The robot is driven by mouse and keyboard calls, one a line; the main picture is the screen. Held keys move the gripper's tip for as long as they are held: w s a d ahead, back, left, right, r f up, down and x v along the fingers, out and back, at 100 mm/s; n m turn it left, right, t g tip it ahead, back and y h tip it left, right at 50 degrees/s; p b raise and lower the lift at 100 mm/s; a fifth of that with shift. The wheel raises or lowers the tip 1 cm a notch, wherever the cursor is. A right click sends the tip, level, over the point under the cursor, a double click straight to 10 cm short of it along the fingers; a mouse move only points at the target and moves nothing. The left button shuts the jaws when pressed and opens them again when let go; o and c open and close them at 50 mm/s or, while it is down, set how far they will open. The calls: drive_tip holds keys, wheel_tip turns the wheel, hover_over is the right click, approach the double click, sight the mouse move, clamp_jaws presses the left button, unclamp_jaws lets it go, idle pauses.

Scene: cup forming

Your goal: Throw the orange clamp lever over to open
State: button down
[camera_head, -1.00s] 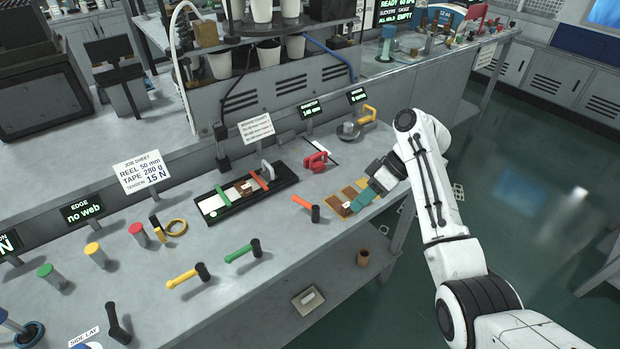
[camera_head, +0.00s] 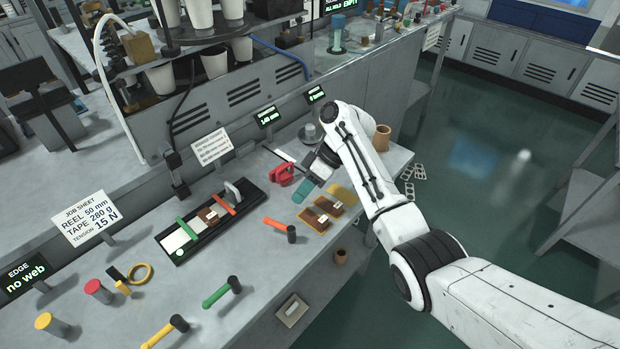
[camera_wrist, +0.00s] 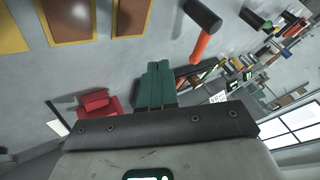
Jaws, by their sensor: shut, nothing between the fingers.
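The orange clamp lever (camera_head: 275,224) is a short orange bar joined to a black cylinder at its right end. It sits on the bench in front of the black jig, and the bar points left. In the wrist view the orange bar (camera_wrist: 202,47) and its black cylinder (camera_wrist: 203,14) show to the right of my fingers. My gripper (camera_head: 302,191) has teal fingers, shut and empty, held above the bench behind and right of the lever, apart from it. The teal fingers also show in the wrist view (camera_wrist: 156,82).
A red tool (camera_head: 283,177) lies just behind my gripper. Brown framed pads (camera_head: 324,212) lie to its right. The long black jig (camera_head: 205,226) carries a green bar and an orange bar. A green lever (camera_head: 217,296) and a yellow lever (camera_head: 159,335) stand nearer the front left.

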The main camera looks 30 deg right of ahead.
drive_tip(key=x, duration=0.3)
drive_tip(key=s+a+p, duration=0.1)
drive_tip(key=a+p, duration=0.1)
drive_tip(key=shift+s+a+r, duration=0.25)
drive_tip(key=shift+s+a, duration=0.05)
drive_tip(key=shift+s, duration=0.05)
drive_tip(key=shift+s+a+p, duration=0.3)
drive_tip(key=shift+a+p, duration=0.1)
drive_tip(key=shift+a, duration=0.05)
